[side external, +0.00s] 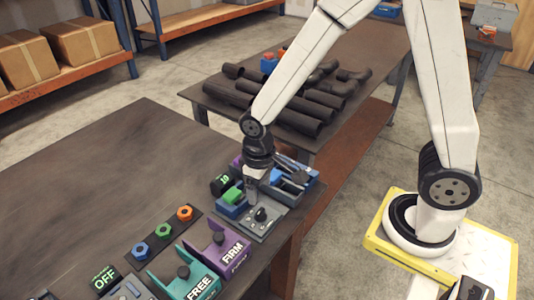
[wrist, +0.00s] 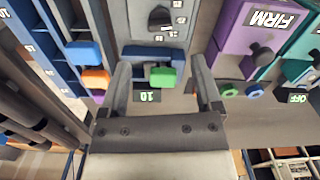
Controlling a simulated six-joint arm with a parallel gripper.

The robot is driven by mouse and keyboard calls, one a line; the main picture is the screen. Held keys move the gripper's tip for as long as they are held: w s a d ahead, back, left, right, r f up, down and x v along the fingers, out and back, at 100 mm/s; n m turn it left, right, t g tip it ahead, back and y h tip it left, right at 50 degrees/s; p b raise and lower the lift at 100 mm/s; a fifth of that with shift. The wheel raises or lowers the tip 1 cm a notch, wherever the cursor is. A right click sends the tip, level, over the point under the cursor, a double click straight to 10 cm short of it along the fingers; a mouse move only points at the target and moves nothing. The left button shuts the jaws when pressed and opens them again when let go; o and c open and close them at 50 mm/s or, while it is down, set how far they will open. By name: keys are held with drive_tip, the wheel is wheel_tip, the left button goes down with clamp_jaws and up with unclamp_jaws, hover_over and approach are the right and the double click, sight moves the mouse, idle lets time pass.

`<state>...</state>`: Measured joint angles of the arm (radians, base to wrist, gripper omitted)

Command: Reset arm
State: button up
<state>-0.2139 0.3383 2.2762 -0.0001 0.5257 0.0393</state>
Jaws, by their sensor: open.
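My gripper (side external: 250,196) points down over the right end of the dark workbench (side external: 90,180). It stands among the fixtures, beside a green block (side external: 233,195) on a blue base. In the wrist view my gripper (wrist: 160,64) is open, with its two fingers wide apart. The green block (wrist: 163,77) appears between the fingers and apart from both. I cannot tell whether the fingertips reach down to its level. No held object shows between the fingers.
A grey plate with a black knob (side external: 262,215) lies close by. A purple FIRM fixture (side external: 228,251), a teal FREE fixture (side external: 191,280) and coloured nuts (side external: 162,230) stand towards the front. Dark pipes (side external: 290,121) lie on the table behind. The workbench's left part is clear.

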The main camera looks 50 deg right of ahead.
drive_tip(key=s+d+r+m+t, duration=0.2)
drive_tip(key=s+d+r, duration=0.2)
drive_tip(key=d, duration=0.3)
drive_tip(key=shift+r+t, duration=0.2)
drive_tip(key=shift+t, duration=0.1)
drive_tip(key=c, duration=0.3)
drive_tip(key=m, duration=0.2)
drive_tip(key=f+m+g, duration=0.1)
drive_tip(key=shift+w+a+f+m+y, duration=0.2)
drive_tip(key=shift+w+m+y, duration=0.1)
drive_tip(key=shift+w+m, duration=0.1)
drive_tip(key=shift+c, duration=0.5)
drive_tip(key=w+a+f+m+g+y, duration=0.2)
drive_tip(key=w+a+f+m+y, duration=0.1)
drive_tip(key=m, duration=0.9)
drive_tip(key=shift+w+a+f+y, duration=0.15)
drive_tip(key=shift+w+f+y, duration=0.15)
drive_tip(key=shift+w+y, duration=0.15)
